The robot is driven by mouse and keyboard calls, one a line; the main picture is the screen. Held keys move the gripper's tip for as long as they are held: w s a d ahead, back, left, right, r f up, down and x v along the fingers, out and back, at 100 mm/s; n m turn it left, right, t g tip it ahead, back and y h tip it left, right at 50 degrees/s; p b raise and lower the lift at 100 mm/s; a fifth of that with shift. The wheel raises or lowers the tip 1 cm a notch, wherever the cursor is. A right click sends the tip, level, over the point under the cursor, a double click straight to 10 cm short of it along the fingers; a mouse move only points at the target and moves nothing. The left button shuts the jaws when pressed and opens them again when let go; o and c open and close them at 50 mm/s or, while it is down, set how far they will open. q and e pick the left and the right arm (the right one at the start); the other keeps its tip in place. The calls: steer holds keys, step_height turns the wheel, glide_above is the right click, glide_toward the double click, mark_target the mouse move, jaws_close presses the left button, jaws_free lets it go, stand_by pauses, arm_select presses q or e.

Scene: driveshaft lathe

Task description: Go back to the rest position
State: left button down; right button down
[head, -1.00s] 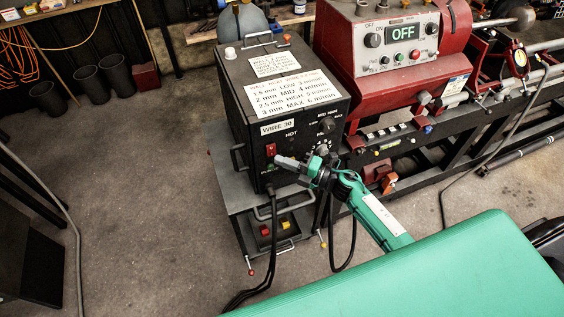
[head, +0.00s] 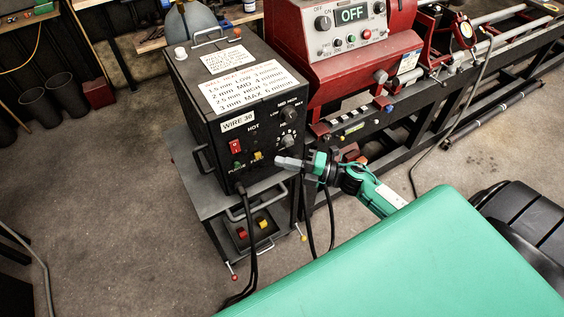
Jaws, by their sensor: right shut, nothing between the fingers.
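My right gripper (head: 288,163) is in front of the lower right part of the black wire welder box (head: 222,150), near its knobs and buttons. Its fingers are closed together and hold nothing. My green and grey right arm reaches from it down behind the green panel of my own body. In this view I cannot tell whether the fingertips touch the box front. My left gripper is not in view.
The box stands on a grey cart (head: 205,196) with cables hanging in front. The red lathe (head: 345,60), its display reading OFF, stands behind to the right. Dark bins (head: 40,108) stand at the far left. The concrete floor (head: 110,210) at left is clear.

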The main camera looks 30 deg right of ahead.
steer(key=shift+f, duration=0.1)
steer(key=s+d+f+m+h, duration=0.2)
steer(key=f+m+h, duration=0.3)
steer(key=f, duration=0.6)
steer(key=s+d+f+m+h, duration=0.25)
steer(key=f+m, duration=0.35)
steer(key=f, duration=0.4)
steer(key=s+d+f+m+h, duration=0.35)
steer(key=f+m, duration=0.25)
steer(key=f, duration=0.5)
steer(key=s+a+f+m+g+h, duration=0.2)
steer(key=s+f+m+g, duration=0.25)
steer(key=s+f, duration=0.85)
steer(key=s+a+f+m+g, duration=0.1)
steer(key=s+a+f+g, duration=0.1)
steer(key=s, duration=0.5)
steer(key=s+a+f+m+g, duration=0.2)
steer(key=s+f, duration=0.3)
steer(key=s, duration=0.2)
steer(key=s+a+f+m+g, duration=0.1)
steer(key=s+a+f+g, duration=0.1)
steer(key=s, duration=0.6)
steer(key=shift+f+g+h, duration=0.3)
steer(key=shift+f+g, duration=0.25)
steer(key=shift+f, duration=0.15)
steer(key=shift+a, duration=0.1)
